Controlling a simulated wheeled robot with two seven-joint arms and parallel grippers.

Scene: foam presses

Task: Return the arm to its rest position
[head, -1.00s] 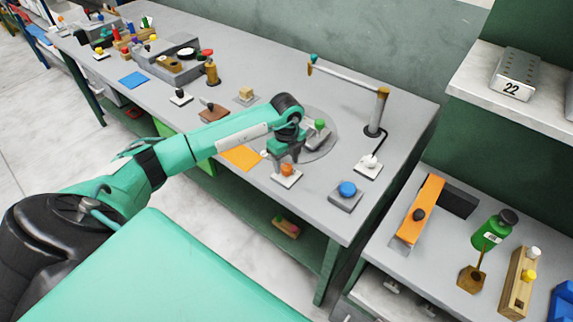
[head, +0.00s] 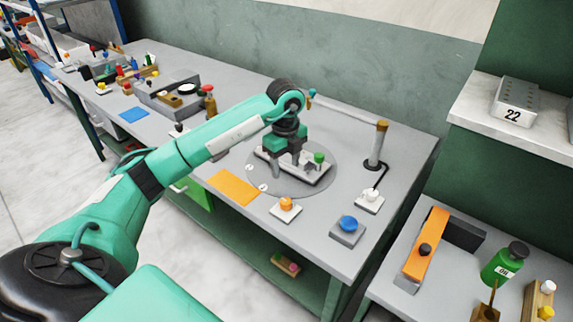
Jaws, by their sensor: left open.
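My left arm comes in from the left over the grey workbench (head: 330,240). Its gripper (head: 283,170) points down above the round grey plate (head: 262,178). The gripper is open, with its fingers apart. Close beside and behind the fingers, on the plate, is a light-coloured flat block with a green knob (head: 319,158). Part of that block is hidden by the gripper, and I cannot tell whether they touch. My right gripper does not show.
A post with a horizontal bar (head: 375,150) stands behind the plate. In front are an orange-knobbed pad (head: 286,207), a blue button box (head: 348,230) and an orange sheet (head: 234,187). A side table at right holds an orange-topped tool (head: 428,240) and a green bottle (head: 503,264).

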